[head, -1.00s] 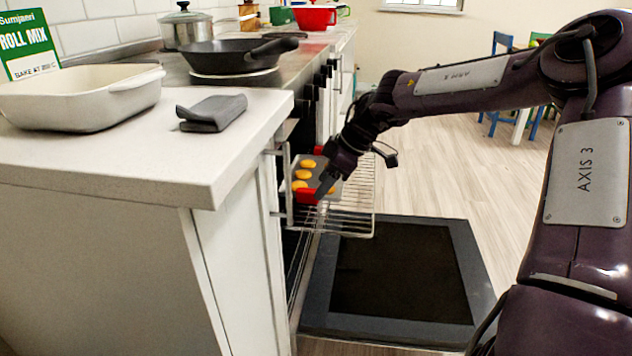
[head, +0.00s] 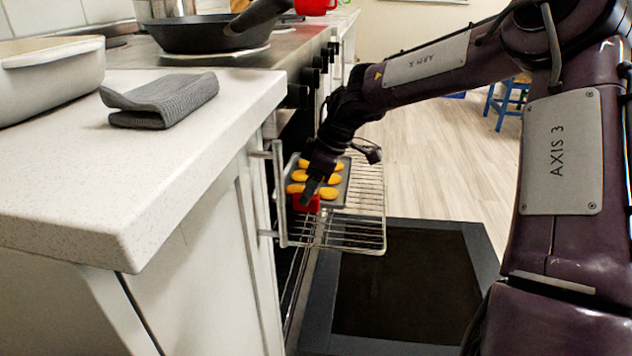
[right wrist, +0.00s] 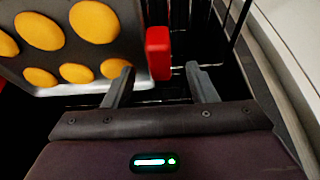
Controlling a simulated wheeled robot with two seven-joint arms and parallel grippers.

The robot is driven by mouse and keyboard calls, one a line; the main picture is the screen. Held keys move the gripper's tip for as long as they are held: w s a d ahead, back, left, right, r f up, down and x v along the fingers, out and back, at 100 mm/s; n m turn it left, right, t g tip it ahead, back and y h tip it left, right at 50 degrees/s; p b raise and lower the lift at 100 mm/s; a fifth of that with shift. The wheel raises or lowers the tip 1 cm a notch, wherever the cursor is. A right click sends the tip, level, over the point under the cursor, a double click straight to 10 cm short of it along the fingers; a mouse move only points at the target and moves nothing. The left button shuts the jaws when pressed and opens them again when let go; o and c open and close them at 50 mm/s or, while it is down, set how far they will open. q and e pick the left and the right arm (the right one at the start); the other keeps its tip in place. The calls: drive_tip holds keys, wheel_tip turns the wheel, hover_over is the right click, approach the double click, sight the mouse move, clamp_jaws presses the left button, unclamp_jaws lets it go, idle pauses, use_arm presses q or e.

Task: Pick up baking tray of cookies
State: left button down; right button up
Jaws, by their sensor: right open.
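The baking tray (head: 335,196) is dark grey and holds several golden cookies (head: 301,177). It lies on a pulled-out wire oven rack, partly covered by my right arm in the head view. A red grip piece (head: 306,204) is at its near end. In the right wrist view the tray (right wrist: 132,38) fills the upper left, and the red grip (right wrist: 158,52) stands between the lines of my two fingers, just beyond their tips. My right gripper (right wrist: 161,82) is open, with nothing between its fingers. My left gripper is in neither view.
The wire rack (head: 362,228) sticks out over the dark, lowered oven door (head: 405,285). The white counter (head: 190,140) with a grey folded cloth (head: 160,100) stands close on the left. A black pan (head: 215,32) is on the stove.

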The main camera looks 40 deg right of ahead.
drive_tip(key=b+x, duration=0.1)
drive_tip(key=x, duration=0.2)
drive_tip(key=shift+d+f, duration=0.1)
drive_tip(key=shift+f, duration=0.15)
drive_tip(key=shift+r, duration=0.1)
clamp_jaws()
